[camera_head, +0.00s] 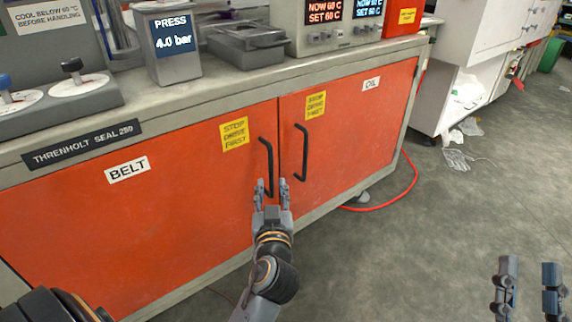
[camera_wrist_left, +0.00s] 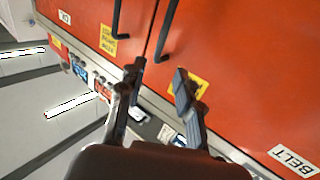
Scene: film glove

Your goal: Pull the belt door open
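The orange belt door (camera_head: 130,225), labelled BELT, is shut on the front of the grey cabinet. Its black vertical bar handle (camera_head: 266,165) is near the door's right edge; it also shows in the left wrist view (camera_wrist_left: 168,30). My left gripper (camera_head: 272,188) is open at the lower end of this handle. In the left wrist view its two fingers (camera_wrist_left: 160,72) are apart, with the near end of the handle appearing between their tips. I cannot tell whether they touch it. My right gripper (camera_head: 529,275) is open and empty at the lower right, over the floor.
The OIL door (camera_head: 345,125), also shut, adjoins on the right with its own black handle (camera_head: 301,152). A press gauge box (camera_head: 168,45) and a lidded grey tray (camera_head: 247,45) stand on the top. A red hose (camera_head: 385,205) lies on the floor. Floor at right is mostly clear.

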